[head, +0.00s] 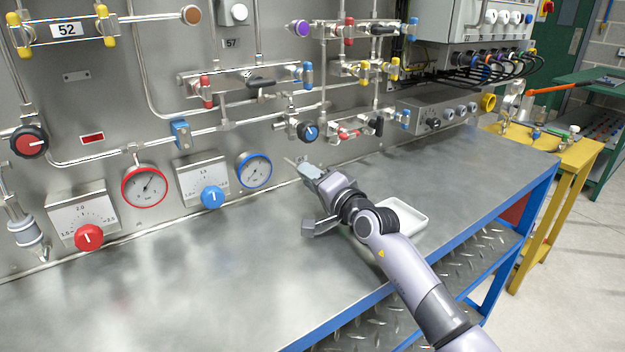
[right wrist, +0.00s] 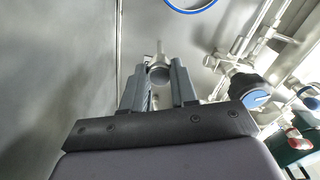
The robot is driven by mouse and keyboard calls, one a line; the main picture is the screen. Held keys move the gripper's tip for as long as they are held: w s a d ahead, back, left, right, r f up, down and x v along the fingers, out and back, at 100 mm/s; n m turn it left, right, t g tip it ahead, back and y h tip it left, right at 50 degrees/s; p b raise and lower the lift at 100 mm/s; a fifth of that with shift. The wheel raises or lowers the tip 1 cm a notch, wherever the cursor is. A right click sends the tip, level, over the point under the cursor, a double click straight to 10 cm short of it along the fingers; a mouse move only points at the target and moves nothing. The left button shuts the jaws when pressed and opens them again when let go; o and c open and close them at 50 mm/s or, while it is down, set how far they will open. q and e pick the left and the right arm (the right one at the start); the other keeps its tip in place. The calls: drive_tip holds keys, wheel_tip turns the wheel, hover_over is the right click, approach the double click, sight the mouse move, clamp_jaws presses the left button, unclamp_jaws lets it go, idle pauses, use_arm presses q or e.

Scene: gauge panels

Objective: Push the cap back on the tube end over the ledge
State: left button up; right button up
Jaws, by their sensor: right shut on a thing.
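My right gripper (head: 308,170) reaches over the metal ledge (head: 200,270) to the foot of the gauge panel. In the right wrist view the gripper (right wrist: 158,80) is shut on a small round grey cap (right wrist: 158,73), held between its two fingertips. A thin pale stem (right wrist: 159,47) shows just beyond the cap, towards the panel. In the head view the fingers hide the cap, and a short thin piece (head: 290,162) sticks out past the tips. I cannot tell whether the cap sits on the tube end or is apart from it. My left gripper is not in view.
A white tray (head: 412,208) stands on the ledge, partly behind my right arm. A blue-rimmed gauge (head: 254,170) and a blue knob (head: 308,132) are close to the gripper on the panel. The ledge to the left is clear. A yellow table (head: 570,153) stands beyond the right end.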

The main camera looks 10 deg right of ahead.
drive_tip(key=shift+w+a, duration=0.15)
drive_tip(key=shift+w, duration=0.2)
drive_tip(key=o, duration=1.1)
drive_tip(key=shift+c, duration=0.2)
drive_tip(key=shift+s, duration=0.1)
drive_tip(key=shift+v, duration=3.55)
